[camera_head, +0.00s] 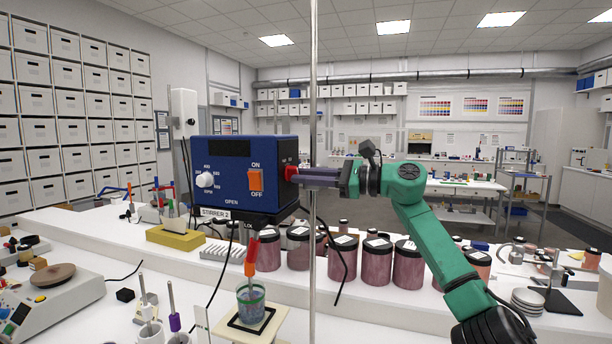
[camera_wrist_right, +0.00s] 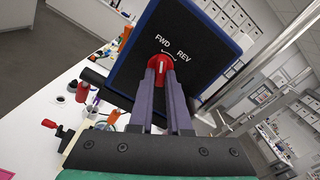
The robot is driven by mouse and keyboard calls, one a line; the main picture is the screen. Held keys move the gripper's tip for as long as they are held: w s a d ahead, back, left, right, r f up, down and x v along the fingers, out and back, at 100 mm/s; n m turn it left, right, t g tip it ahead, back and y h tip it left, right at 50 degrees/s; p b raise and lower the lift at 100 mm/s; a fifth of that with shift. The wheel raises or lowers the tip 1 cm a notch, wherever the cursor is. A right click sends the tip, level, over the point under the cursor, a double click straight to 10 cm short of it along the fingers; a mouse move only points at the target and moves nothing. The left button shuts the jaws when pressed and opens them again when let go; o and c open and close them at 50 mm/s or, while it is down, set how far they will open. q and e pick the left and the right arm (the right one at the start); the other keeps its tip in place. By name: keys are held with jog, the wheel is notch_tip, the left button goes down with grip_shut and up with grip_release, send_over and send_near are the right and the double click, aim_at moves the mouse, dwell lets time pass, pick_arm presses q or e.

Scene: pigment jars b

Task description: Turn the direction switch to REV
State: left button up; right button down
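The direction switch is a red knob (camera_wrist_right: 162,65) on the dark side panel of the blue stirrer box (camera_head: 231,162). In the right wrist view the panel carries the labels FWD and REV, and the knob's white mark points roughly toward FWD. In the head view the knob (camera_head: 291,173) sticks out from the box's right side. My right gripper (camera_head: 298,176) reaches it from the right. Its two fingers (camera_wrist_right: 162,76) lie on either side of the knob, close together, and appear shut on it. The fingers hide the knob's lower part. My left gripper is not in view.
A vertical metal pole (camera_head: 314,262) stands in front of my right gripper's fingers. An orange ON/OFF switch (camera_head: 256,180) and a white dial (camera_head: 205,180) are on the box's front. A beaker (camera_head: 251,305) stands below. Several dark red jars (camera_head: 342,259) line the bench beneath my arm.

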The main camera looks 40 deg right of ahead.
jog(key=shift+m, duration=0.4)
jog(key=m, duration=1.1)
jog(key=shift+s+a, duration=0.1)
jog(key=shift+a, duration=0.05)
dwell(0.5)
jog(key=shift+r, duration=0.1)
jog(key=c, duration=0.9)
grip_release()
jog(key=shift+o, duration=0.2)
